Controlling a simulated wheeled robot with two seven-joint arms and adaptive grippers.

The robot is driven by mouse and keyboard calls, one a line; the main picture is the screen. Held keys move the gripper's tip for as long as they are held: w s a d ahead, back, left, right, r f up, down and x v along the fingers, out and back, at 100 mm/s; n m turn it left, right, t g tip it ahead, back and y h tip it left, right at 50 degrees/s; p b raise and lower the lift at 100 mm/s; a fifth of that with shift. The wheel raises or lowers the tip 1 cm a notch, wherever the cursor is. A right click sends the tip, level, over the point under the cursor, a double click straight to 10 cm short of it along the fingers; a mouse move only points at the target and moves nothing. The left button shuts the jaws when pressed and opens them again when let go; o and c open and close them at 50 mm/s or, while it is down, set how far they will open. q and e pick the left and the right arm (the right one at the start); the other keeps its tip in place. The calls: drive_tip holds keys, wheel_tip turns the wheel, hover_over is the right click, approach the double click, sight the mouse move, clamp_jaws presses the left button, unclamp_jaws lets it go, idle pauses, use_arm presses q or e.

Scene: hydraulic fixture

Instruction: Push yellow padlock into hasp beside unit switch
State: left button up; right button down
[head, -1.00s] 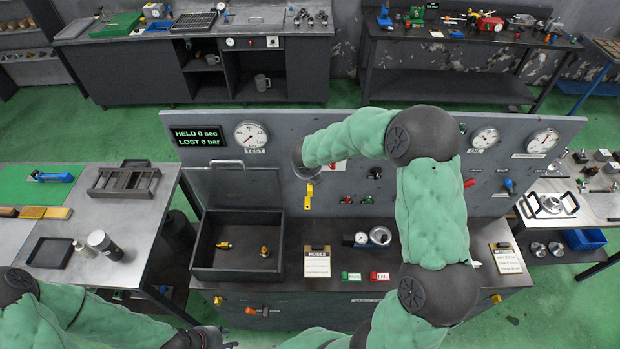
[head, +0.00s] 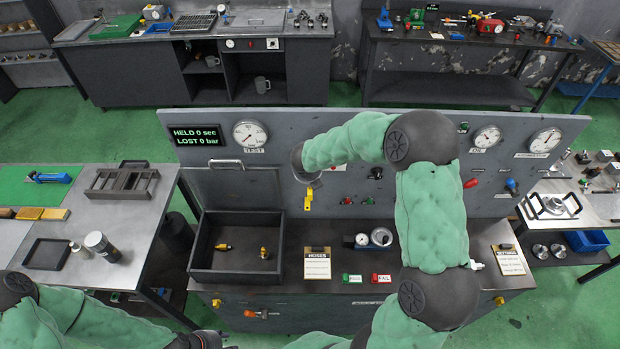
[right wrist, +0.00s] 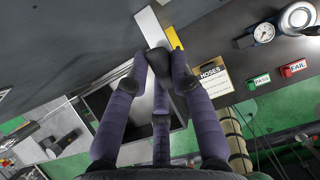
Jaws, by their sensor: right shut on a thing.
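A yellow padlock (head: 308,198) shows small against the grey upright panel, just below the end of my right wrist. In the right wrist view a yellow strip (right wrist: 174,38) of it shows at the fingertips. My right gripper (right wrist: 160,58) has its purple-grey fingers drawn together on it; the exact contact is partly hidden by the fingers. In the head view the right hand is mostly hidden behind the wrist (head: 302,163). I cannot make out the hasp or whether the padlock touches it. My left gripper (head: 207,340) is at the bottom edge, its fingers not clear.
The panel (head: 350,145) carries gauges, a display reading HELD 0 sec, LOST 0 bar, and coloured knobs. An open dark tray (head: 197,262) with two brass fittings stands below left. A HOSES card (head: 317,265), green and red blocks (head: 381,278) and a small gauge lie on the bench.

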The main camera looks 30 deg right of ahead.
drive_tip(key=shift+f, duration=0.3)
idle(0.6)
drive_tip(key=c, duration=1)
unclamp_jaws()
drive_tip(key=shift+r, duration=0.1)
drive_tip(key=shift+s+a+r, duration=0.1)
drive_tip(key=shift+s+r, duration=0.05)
drive_tip(key=shift+r, duration=0.15)
drive_tip(key=v, duration=1.1)
